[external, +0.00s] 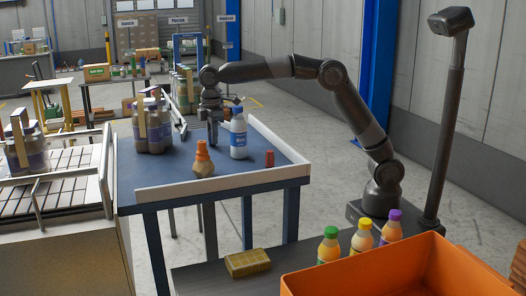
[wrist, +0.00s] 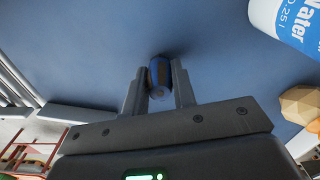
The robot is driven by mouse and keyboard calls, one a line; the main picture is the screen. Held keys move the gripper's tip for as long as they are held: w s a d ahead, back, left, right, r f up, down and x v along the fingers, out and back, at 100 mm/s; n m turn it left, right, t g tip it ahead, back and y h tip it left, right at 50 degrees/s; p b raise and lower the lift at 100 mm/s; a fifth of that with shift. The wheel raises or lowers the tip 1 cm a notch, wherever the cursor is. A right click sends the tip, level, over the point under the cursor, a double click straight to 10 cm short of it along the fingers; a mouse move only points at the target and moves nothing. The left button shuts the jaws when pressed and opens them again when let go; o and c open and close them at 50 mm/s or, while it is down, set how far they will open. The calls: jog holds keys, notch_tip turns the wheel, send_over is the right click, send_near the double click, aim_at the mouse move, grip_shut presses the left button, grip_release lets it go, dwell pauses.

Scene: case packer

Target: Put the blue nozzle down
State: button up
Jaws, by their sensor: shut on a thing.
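In the external view my gripper (external: 213,138) points down over the blue-topped table (external: 165,180), just left of the water bottle. The nozzle cannot be made out there. From these views I cannot tell whether the nozzle touches the table.
A white and blue water bottle (external: 238,138) stands close right of my gripper. Grouped bottles (external: 153,128) stand left. A low white rim (external: 225,182) edges the table.

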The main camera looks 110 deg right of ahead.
jog(key=o, duration=1)
jog(key=shift+f, duration=0.1)
notch_tip(320, 180, up, 12)
dwell(0.5)
